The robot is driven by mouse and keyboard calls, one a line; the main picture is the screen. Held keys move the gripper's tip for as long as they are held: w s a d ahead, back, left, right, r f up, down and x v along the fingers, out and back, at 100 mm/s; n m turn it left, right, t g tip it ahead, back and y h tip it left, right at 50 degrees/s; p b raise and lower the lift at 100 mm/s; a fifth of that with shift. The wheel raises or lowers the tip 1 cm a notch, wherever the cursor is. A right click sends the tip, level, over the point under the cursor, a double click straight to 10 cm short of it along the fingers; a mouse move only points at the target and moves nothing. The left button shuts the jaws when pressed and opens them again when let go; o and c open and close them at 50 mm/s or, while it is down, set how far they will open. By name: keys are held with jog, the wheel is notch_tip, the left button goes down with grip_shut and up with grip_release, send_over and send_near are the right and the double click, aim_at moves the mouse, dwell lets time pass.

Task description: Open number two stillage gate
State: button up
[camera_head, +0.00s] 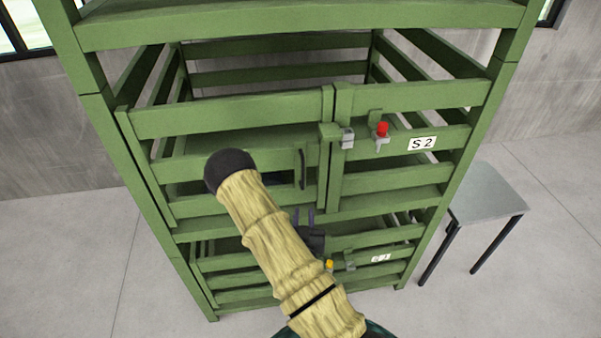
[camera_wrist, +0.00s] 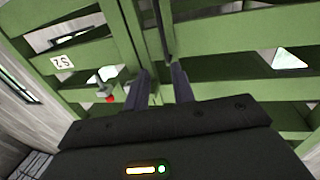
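The number two gate (camera_head: 230,114) is the green slatted front of the upper level, with its two leaves meeting near the middle. The S2 label (camera_head: 422,143) is on the right leaf and shows upside down in the wrist view (camera_wrist: 62,62). A latch with a red knob (camera_head: 382,130) sits on the right leaf, right of a grey catch (camera_head: 347,138). I cannot tell whether its bolt spans the gap. A black upright handle (camera_head: 302,168) is on the left leaf. My gripper (camera_head: 304,216) is just below the handle, its fingers (camera_wrist: 162,82) apart with nothing visibly held.
A lower gate with a yellow-knobbed latch (camera_head: 329,264) lies below, partly hidden by my arm. A grey table (camera_head: 486,192) stands right of the stillage. Green corner posts (camera_head: 452,200) bound the frame. Bare floor (camera_head: 70,260) shows at left.

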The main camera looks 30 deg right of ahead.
jog(key=shift+w, duration=0.5)
jog(key=b, duration=1)
send_near(303, 175)
jog(key=shift+s+a+f, duration=0.25)
jog(key=shift+s+a, duration=0.1)
jog(key=shift+s, duration=0.1)
jog(key=shift+d+b, duration=0.2)
jog(key=shift+b, duration=0.6)
jog(key=p+x, duration=0.1)
jog(key=x, duration=0.2)
jog(key=p+x, duration=0.1)
jog(key=x, duration=0.3)
jog(key=p+x, duration=0.2)
jog(key=x, duration=0.2)
jog(key=shift+w+a+r, duration=0.2)
jog(key=shift+w+r, duration=0.1)
jog(key=shift+r, duration=0.05)
jog(key=shift+d+f, duration=0.1)
jog(key=shift+d, duration=0.4)
jog(key=shift+a, duration=0.3)
grip_shut()
